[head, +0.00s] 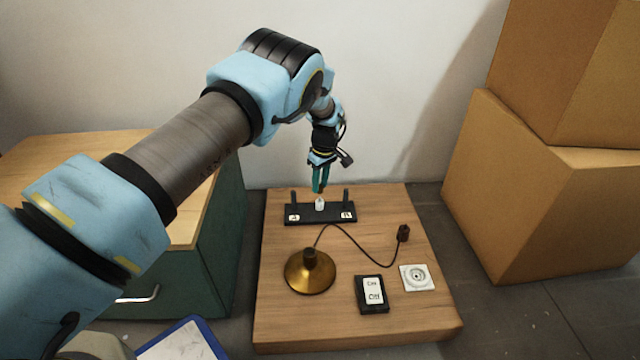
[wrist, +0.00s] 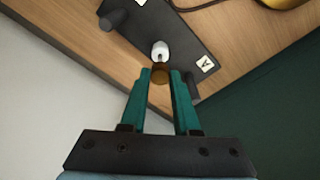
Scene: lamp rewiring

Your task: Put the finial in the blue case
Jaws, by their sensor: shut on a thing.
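My gripper (head: 319,188) points down over the black rack (head: 300,219) at the back of the wooden board. In the wrist view its two teal fingers (wrist: 160,78) are shut on a small round brass-brown piece, which looks like the finial (wrist: 160,75). The fingers hide the finial in the head view. A small white piece (head: 320,204) stands in the middle of the rack, just beyond the finial in the wrist view; I cannot tell whether they touch. The blue case (head: 190,341), blue-rimmed with a pale inside, is partly visible at the lower left.
The rack has upright posts by labels A and B. The wooden board (head: 275,338) also holds a brass lamp base (head: 309,272) with a cord and plug (head: 403,233), a switch (head: 371,294) and a socket (head: 417,277). A green cabinet (head: 215,255) stands left; cardboard boxes (head: 540,200) stand right.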

